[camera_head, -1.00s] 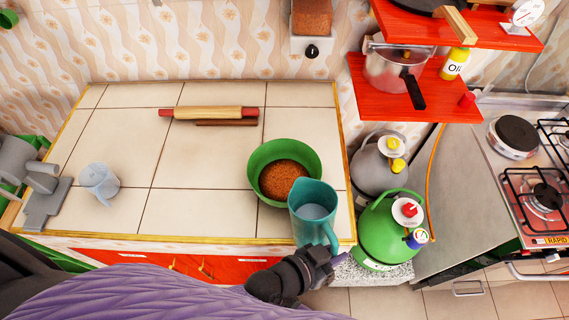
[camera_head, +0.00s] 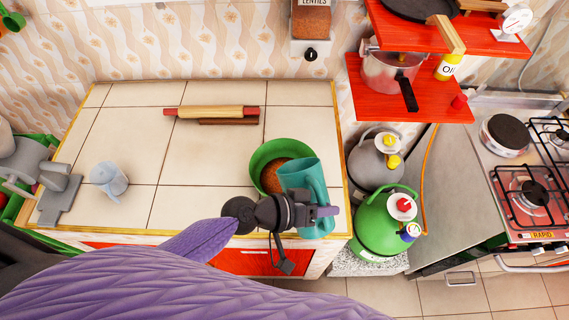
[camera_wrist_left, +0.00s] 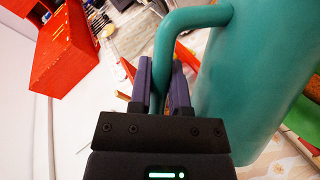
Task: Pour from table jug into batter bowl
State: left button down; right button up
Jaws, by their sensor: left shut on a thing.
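The teal jug (camera_head: 301,178) is at the right front of the tiled counter, overlapping the green batter bowl (camera_head: 258,162) in the head view. The bowl holds a brown content and the jug hides its right side. My left gripper (camera_head: 325,212) is shut on the jug's handle. In the left wrist view the jug's handle (camera_wrist_left: 166,50) passes between the fingers and the jug's body (camera_wrist_left: 262,85) fills the right side. The jug's opening is mostly out of sight, and I cannot tell whether anything flows. My right gripper is in neither view.
A rolling pin (camera_head: 215,112) lies at the back of the counter (camera_head: 135,135). A small pale jug (camera_head: 109,179) and a grey grinder (camera_head: 60,195) stand at the left. A green gas bottle (camera_head: 378,228) stands beside the counter's right edge. Red shelves (camera_head: 425,100) hang at the upper right.

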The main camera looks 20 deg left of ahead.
aim_at(316, 187)
pick_arm(q)
jog(key=shift+w+a+r+n, duration=0.15)
jog(key=shift+w+r+n, duration=0.05)
jog(key=shift+w+n, duration=0.1)
jog(key=shift+w+a+r+n+g+h, duration=0.5)
jog(key=shift+w+a+n+h, duration=0.1)
jog(key=shift+n+h, duration=0.15)
dwell(3.0)
jog(key=shift+w+a+r+n+h, duration=0.15)
jog(key=shift+w+a+n+h, duration=0.1)
jog(key=shift+w+a+n, duration=0.3)
dwell(3.0)
